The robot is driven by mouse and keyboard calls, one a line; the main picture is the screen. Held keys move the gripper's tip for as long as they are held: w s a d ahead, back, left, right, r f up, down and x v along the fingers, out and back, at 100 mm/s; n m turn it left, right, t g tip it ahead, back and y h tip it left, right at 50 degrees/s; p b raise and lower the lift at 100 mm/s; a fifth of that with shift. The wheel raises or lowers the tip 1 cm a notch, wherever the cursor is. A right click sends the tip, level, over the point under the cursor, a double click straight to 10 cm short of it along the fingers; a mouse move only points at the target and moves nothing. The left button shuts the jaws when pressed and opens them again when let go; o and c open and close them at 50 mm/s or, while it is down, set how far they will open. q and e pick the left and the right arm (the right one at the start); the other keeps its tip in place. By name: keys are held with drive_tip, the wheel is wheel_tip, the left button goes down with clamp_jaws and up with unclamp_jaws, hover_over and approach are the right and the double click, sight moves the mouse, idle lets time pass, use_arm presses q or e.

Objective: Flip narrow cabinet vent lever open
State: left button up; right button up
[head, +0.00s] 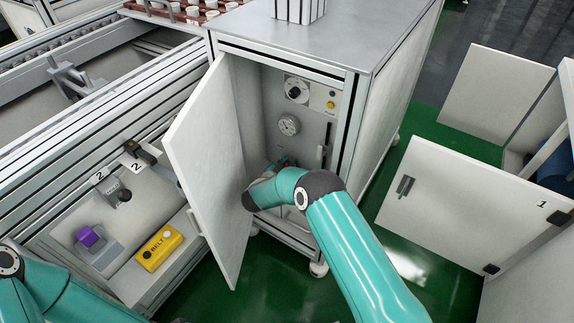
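The narrow cabinet (400,85) stands at upper centre with its white door (205,150) swung open to the left. Inside, the back panel carries a dark rotary knob (296,89), a round gauge (289,125) and a slim upright handle-like part (324,145) at the right. I cannot tell for sure whether that part is the vent lever. My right arm reaches into the cabinet's lower part. The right gripper (284,162) is mostly hidden behind my wrist, close to the panel below the gauge; its fingers and any contact are unclear. My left gripper is out of view.
The conveyor frame (120,100) runs along the left, with a yellow BELT box (159,247) and a purple knob (91,237) below it. A white panel marked 1 (455,205) stands open at right. Green floor (455,140) is clear between it and the cabinet.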

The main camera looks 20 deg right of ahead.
drive_tip(key=shift+o, duration=0.9)
drive_tip(key=shift+r, duration=0.1)
drive_tip(key=v, duration=0.7)
drive_tip(key=shift+s+a, duration=0.1)
drive_tip(key=shift+s, duration=0.05)
